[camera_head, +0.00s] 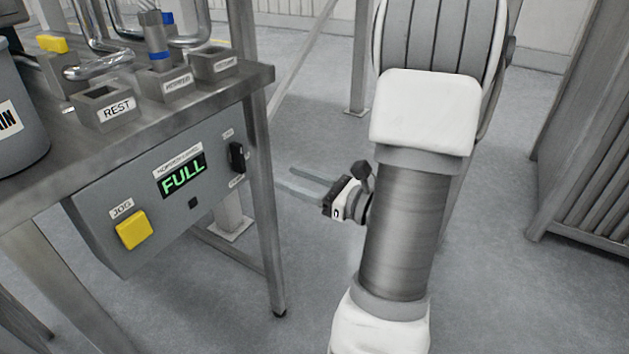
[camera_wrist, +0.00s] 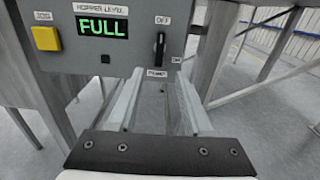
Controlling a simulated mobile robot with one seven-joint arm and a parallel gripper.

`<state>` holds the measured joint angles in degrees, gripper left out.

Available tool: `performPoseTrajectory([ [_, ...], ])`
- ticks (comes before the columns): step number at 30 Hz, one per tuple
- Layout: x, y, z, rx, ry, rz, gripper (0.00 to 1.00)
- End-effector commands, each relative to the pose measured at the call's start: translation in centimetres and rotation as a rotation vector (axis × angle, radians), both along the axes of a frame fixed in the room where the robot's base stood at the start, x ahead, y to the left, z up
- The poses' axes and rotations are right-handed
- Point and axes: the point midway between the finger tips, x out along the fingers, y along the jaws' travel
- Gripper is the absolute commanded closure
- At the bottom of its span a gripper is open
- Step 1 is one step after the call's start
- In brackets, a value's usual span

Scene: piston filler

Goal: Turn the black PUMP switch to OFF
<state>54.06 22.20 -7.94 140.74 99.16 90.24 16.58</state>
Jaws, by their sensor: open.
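The black PUMP switch (camera_head: 237,157) is on the right end of the grey control panel. In the wrist view the switch (camera_wrist: 159,46) stands near upright, with an OFF label (camera_wrist: 162,20) above it, an ON label (camera_wrist: 176,60) at its lower right and a PUMP label (camera_wrist: 156,73) below. I cannot tell which end of the knob is its pointer. My gripper (camera_head: 286,178) is open and empty, to the right of the panel and apart from the switch. In the wrist view its two fingers (camera_wrist: 160,76) point toward the panel, just below the switch.
The panel also carries a green FULL display (camera_head: 182,175) and a yellow JOG button (camera_head: 132,229). It hangs under a metal table (camera_head: 235,82) bearing a REST holder (camera_head: 105,105) and pipes. A table leg (camera_head: 268,210) stands beside the panel.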

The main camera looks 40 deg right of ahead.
Motion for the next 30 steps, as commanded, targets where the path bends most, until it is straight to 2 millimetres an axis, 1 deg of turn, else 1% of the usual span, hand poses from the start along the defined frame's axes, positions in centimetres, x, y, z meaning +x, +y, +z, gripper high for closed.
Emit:
performPoseTrajectory([
  [1, -1.0, -0.5, 0.1, 0.002, 0.001, -0.006, 0.5],
  [3, -2.1, -0.8, 0.1, 0.001, 0.0, -0.005, 0.5],
  [6, -3.3, -1.2, 0.0, 0.002, 0.002, -0.002, 0.5],
  [9, -3.9, -1.4, 0.0, 0.002, 0.001, -0.001, 0.5],
  [13, -4.2, -1.5, 0.0, 0.001, 0.0, 0.0, 0.5],
  [27, -4.2, -1.5, 0.0, 0.0, 0.0, 0.001, 0.5],
  [30, -3.8, -1.3, 0.4, -0.046, -0.003, 0.013, 0.5],
])
